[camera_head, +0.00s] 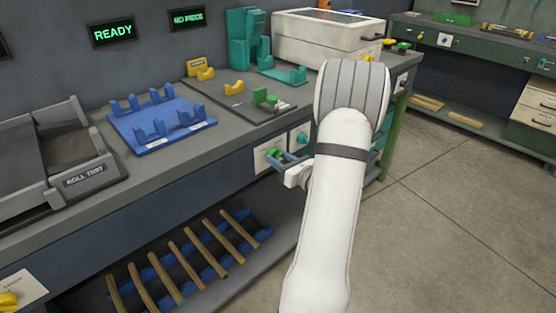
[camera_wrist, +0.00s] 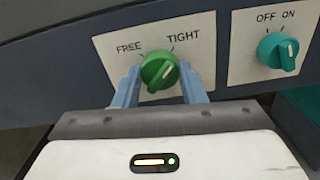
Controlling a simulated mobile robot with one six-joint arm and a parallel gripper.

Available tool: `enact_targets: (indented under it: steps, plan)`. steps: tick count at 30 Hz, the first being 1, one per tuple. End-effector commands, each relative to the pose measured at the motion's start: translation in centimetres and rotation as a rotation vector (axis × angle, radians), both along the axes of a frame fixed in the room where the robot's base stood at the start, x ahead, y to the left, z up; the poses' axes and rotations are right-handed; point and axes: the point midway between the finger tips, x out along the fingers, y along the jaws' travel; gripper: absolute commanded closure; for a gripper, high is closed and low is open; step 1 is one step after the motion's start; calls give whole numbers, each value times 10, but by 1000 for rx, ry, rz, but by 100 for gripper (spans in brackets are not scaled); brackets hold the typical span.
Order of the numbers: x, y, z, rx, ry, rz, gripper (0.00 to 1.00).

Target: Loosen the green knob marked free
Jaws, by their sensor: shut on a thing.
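The green knob (camera_wrist: 157,68) sits on a white plate marked FREE at the left and TIGHT at the right. Its pale pointer line is tilted, with the upper end leaning right, toward the TIGHT side. My gripper (camera_wrist: 160,77) has one blue-grey finger on each side of the knob and is shut on it. In the head view, the green knob (camera_head: 273,152) is on the bench's front panel, and my gripper (camera_head: 284,162) reaches it from the front. The fingers partly hide the plate there.
A teal OFF/ON knob (camera_wrist: 278,50) is on a separate plate just right of the green one; it also shows in the head view (camera_head: 302,137). Above, the bench top holds a blue rack (camera_head: 150,118) and a dark board (camera_head: 250,106). Wooden rods (camera_head: 185,262) lie on the lower shelf.

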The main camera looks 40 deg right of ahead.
Motion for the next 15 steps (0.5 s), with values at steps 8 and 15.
enact_targets:
  steps: [8, 15]
  plan:
    - [-1, 4, 0, -1, 1, 1, 86]
    - [-1, 0, -2, -51, -4, 2, 86]
